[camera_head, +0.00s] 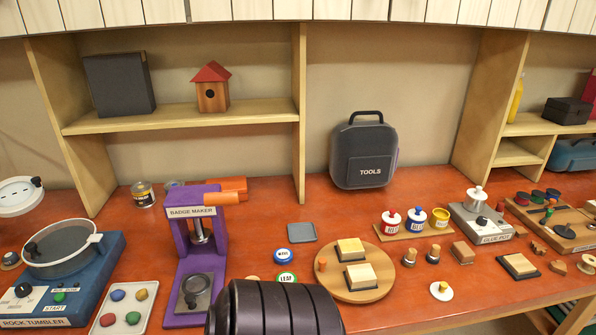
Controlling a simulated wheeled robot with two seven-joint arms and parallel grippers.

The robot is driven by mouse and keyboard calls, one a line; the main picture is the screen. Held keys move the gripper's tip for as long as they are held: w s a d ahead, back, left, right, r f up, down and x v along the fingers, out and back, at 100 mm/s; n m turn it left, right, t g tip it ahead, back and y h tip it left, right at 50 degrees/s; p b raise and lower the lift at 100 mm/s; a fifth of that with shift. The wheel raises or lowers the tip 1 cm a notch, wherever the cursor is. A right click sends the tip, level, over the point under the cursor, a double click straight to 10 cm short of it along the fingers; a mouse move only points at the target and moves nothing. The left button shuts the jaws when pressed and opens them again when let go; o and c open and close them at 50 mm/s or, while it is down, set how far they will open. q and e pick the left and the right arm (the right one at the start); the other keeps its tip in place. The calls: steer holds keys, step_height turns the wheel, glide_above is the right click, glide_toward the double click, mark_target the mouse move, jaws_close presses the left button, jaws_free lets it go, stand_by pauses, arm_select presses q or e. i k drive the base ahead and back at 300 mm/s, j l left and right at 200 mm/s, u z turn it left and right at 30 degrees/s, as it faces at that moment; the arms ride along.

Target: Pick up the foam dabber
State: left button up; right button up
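Small wooden-handled pieces that look like dabbers stand on the red-brown bench right of centre. One dabber-like piece (409,257) and a second one (433,254) stand upright beside the round wooden board. A third piece with a wooden knob (441,290) has a wide white disc at its base and sits nearer the front edge. I cannot tell for certain which is the foam dabber. Neither gripper shows. A dark ribbed part, probably my own arm, fills the bottom centre and hides some of the bench.
A round wooden board (383,293) holds two pale-topped blocks. Paint pots stand on a wooden strip (385,234), with a glue pot (477,200) to their right. A purple badge maker (182,238) stands left of centre. Bench around the white-based piece is clear.

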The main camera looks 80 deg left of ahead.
mark_target(409, 261)
steer(key=u, duration=2.1)
